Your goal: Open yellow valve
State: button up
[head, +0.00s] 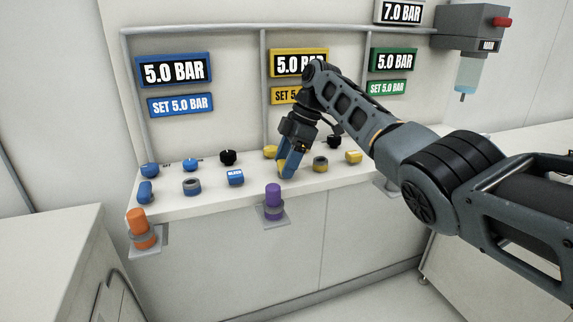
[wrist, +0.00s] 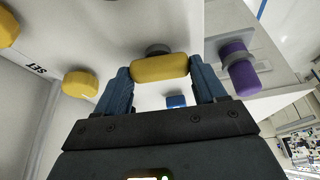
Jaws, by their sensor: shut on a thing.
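The yellow valve handle (wrist: 160,68) sits between my two fingers in the wrist view, on a dark round base. My gripper (wrist: 160,82) is shut on it, one blue finger at each end of the handle. In the head view my gripper (head: 288,168) points down at the counter, and the yellow handle (head: 281,165) shows only partly behind the fingers. A yellow display (head: 299,63) above reads 5.0 BAR, with a yellow SET 5.0 BAR plate partly hidden by my arm.
Other yellow knobs (head: 353,157) and a grey-yellow ring (head: 320,164) stand close by. Blue knobs (head: 145,191) are at left. A purple cylinder (head: 273,196) and an orange one (head: 138,222) stand on brackets at the counter's front edge. Green and blue displays hang behind.

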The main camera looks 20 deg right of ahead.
jog(key=shift+n+b, duration=0.35)
jog(key=shift+n, duration=0.35)
jog(key=o, duration=1)
jog(key=shift+o, duration=0.2)
jog(key=shift+r, duration=0.1)
jog(key=v, duration=0.7)
jog(key=shift+w+r, duration=0.2)
jog(key=shift+r, duration=0.15)
jog(key=shift+d, duration=0.15)
